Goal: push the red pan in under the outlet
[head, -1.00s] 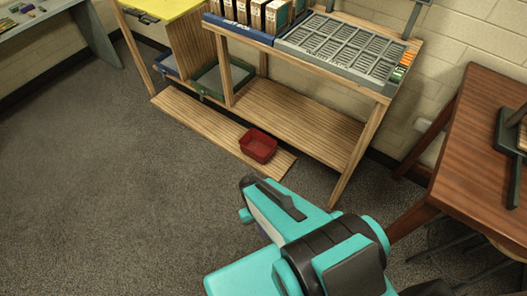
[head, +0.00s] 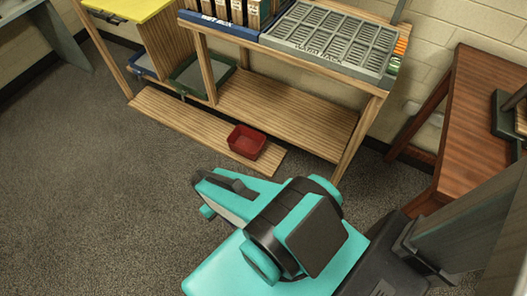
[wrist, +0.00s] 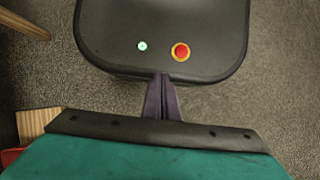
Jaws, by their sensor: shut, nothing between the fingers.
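The red pan (head: 243,147) is a small open box. It sits upright near the right end of the low plank (head: 190,125) at the front of the wooden stand. A bit of its red side shows at the lower left edge of the wrist view (wrist: 10,156). A small grey fitting (head: 183,97), perhaps the outlet, is at the front of the green-rimmed tray (head: 212,92), left of the pan. My gripper (wrist: 163,80) is shut and empty, apart from the pan. In the head view my turquoise arm hides the fingers.
A blue-rimmed tray (head: 143,67) is left of the green one. A grey drying rack (head: 330,42) lies on the stand's top. The stand's front right leg (head: 358,140) is right of the pan. A brown table (head: 470,140) stands at the right. The carpet at left is clear.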

